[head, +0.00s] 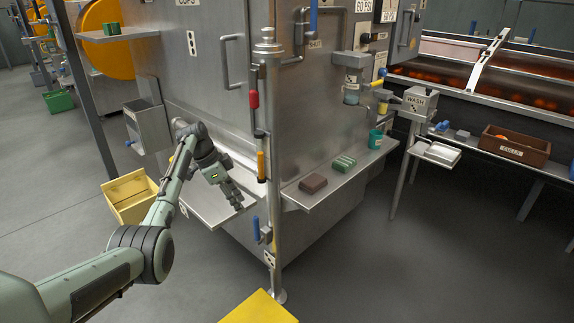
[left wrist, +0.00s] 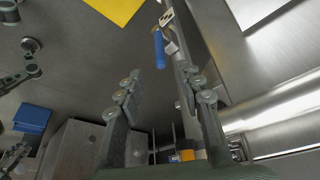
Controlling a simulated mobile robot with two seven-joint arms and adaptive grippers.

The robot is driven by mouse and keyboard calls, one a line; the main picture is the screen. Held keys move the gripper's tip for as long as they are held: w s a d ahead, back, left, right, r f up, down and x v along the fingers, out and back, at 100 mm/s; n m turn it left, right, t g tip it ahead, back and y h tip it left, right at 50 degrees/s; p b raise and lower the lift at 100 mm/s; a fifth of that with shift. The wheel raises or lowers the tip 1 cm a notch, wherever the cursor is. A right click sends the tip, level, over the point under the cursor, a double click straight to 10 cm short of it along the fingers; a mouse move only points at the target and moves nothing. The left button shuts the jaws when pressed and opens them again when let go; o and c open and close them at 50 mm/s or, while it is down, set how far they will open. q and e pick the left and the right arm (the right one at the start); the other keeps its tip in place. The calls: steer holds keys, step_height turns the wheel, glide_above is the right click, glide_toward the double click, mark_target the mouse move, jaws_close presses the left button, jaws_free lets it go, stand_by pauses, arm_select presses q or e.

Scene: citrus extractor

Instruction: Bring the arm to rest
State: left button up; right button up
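My left arm (head: 158,215) reaches in from the left in the head view. Its gripper (head: 238,200) hangs over the left metal shelf (head: 205,208), in front of the steel machine. In the left wrist view the two fingers of my left gripper (left wrist: 165,85) stand apart with nothing between them. A blue-handled valve (left wrist: 159,48) shows beyond the fingertips there, apart from them. My right gripper shows in neither view.
A vertical pipe (head: 272,215) with red, yellow and blue handles stands just right of the gripper. A brown block (head: 313,183), a green block (head: 344,163) and a teal cup (head: 375,138) sit on the right shelf. A yellow bin (head: 130,195) stands left. Floor at front right is clear.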

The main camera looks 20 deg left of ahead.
arm_select(q)
steer(key=s+d+f+n+y+p, duration=0.3)
steer(key=s+f+n+y, duration=0.2)
steer(key=s+f, duration=1.1)
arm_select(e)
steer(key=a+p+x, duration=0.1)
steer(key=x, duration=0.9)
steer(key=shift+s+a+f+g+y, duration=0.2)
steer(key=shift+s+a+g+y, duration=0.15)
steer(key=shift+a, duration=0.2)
arm_select(q)
steer(key=s+d+r+n, duration=0.1)
steer(key=s+d, duration=0.4)
steer(key=s, duration=0.5)
steer(key=s+d+n, duration=0.3)
steer(key=s+d, duration=0.1)
steer(key=s, duration=0.6)
steer(key=shift+d+r+n+t, duration=0.3)
steer(key=shift+d+r+t, duration=0.05)
steer(key=shift+d+t, duration=0.05)
steer(key=shift+s, duration=0.1)
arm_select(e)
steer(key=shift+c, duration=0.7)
